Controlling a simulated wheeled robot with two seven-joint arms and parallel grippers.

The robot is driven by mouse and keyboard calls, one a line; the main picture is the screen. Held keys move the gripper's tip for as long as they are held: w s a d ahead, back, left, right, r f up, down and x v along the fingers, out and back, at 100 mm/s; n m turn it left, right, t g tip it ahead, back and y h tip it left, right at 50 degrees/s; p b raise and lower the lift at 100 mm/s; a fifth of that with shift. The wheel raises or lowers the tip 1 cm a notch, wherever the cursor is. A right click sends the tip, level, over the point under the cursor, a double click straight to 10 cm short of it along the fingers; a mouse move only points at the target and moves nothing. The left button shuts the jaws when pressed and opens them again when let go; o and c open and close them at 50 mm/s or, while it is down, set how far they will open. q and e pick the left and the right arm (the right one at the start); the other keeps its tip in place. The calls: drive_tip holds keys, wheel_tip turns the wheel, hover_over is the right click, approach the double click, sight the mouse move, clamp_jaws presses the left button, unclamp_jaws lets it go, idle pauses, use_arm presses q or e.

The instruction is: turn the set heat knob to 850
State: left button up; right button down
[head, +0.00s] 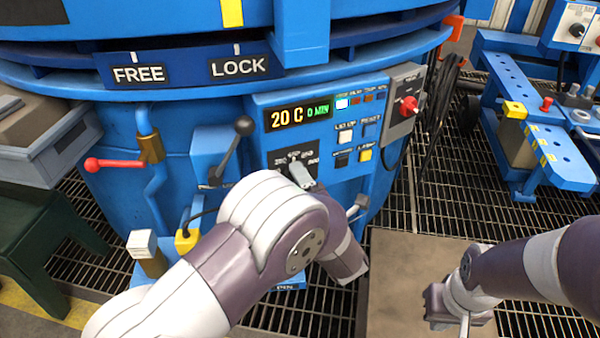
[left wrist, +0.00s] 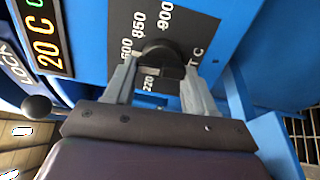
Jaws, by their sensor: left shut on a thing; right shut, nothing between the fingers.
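The set heat knob (left wrist: 163,52) is a black round knob on a dark dial plate (left wrist: 190,25) with white marks, among them 220, 850 and 900. In the left wrist view my left gripper (left wrist: 161,72) has its two grey fingers on either side of the knob, shut on it. In the head view the left gripper (head: 301,174) is at the dial plate (head: 281,160) and hides the knob. Which mark the knob points at cannot be told. My right gripper (head: 460,312) is shut and empty, low at the right over the floor.
The display (head: 299,114) above the dial reads 20 C and 0 MIN. A black-knobbed lever (head: 229,146) stands left of the dial, a red-handled valve (head: 108,164) further left. Buttons (head: 345,134) and a red switch (head: 408,106) are to the right.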

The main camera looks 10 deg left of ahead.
use_arm(q)
drive_tip(key=shift+r+m+p, duration=0.2)
drive_tip(key=shift+m+p, duration=3.6)
drive_tip(key=shift+m, duration=0.5)
drive_tip(key=o, duration=1)
drive_tip(key=shift+o, duration=0.2)
drive_tip(key=shift+d, duration=0.15)
